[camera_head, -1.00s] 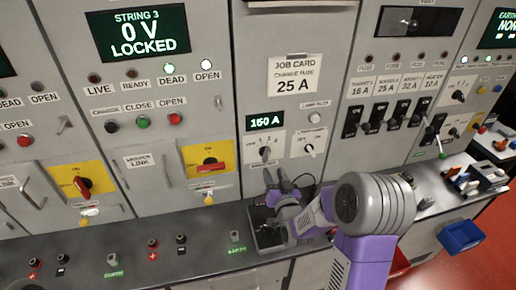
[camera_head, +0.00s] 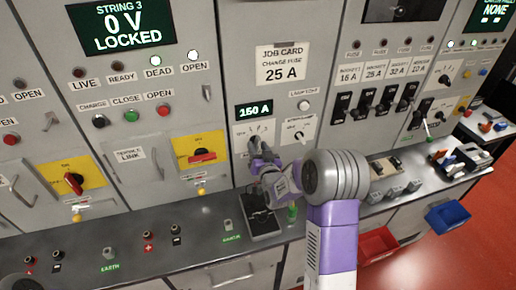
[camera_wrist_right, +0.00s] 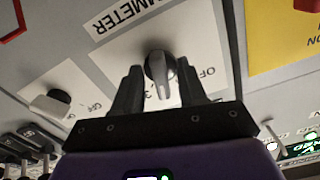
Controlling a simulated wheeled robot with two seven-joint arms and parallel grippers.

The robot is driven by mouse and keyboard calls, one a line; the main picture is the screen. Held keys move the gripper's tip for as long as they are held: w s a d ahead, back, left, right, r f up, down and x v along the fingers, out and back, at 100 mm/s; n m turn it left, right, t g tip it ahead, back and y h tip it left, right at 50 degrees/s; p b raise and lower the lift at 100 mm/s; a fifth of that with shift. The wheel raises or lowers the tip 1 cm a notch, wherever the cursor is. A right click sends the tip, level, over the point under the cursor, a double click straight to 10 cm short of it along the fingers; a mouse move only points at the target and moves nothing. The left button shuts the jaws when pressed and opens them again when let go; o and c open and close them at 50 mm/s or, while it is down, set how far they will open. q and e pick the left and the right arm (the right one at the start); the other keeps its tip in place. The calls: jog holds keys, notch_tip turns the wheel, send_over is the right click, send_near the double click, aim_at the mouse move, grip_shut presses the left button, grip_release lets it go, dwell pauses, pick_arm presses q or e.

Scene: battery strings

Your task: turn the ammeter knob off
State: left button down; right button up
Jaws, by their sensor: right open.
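The ammeter knob (camera_wrist_right: 160,68) is a grey pointer knob on a white plate marked AMMETER, seen inverted in the right wrist view. Its pale tip points down in that picture, and part of an OFF mark shows to its right. My right gripper (camera_wrist_right: 155,82) is open, with one dark finger on each side of the knob. I cannot tell whether the fingers touch it. In the head view, the right gripper (camera_head: 261,149) is at the left plate below the 150 A display (camera_head: 255,111) and mostly hides the knob. My left gripper is not in view.
A second knob (camera_head: 299,136) sits close to the right on the same panel. A yellow switch plate with a red handle (camera_head: 202,156) is to the left. Fuse switches (camera_head: 365,100) are farther right. A dark tray (camera_head: 262,226) lies on the bench below.

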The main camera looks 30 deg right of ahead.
grip_shut()
jog(key=n+b, duration=0.2)
jog(key=shift+f+b, duration=0.2)
jog(key=shift+b, duration=0.1)
jog(key=n+b, duration=0.3)
jog(key=shift+n, duration=0.3)
jog(key=n+b, duration=0.2)
jog(key=n, duration=0.1)
jog(key=shift+d+r, duration=0.1)
jog(key=shift+d, duration=0.05)
jog(key=shift+r+n+b, duration=0.1)
jog(key=shift+n+b, duration=0.65)
jog(key=shift+n, duration=0.95)
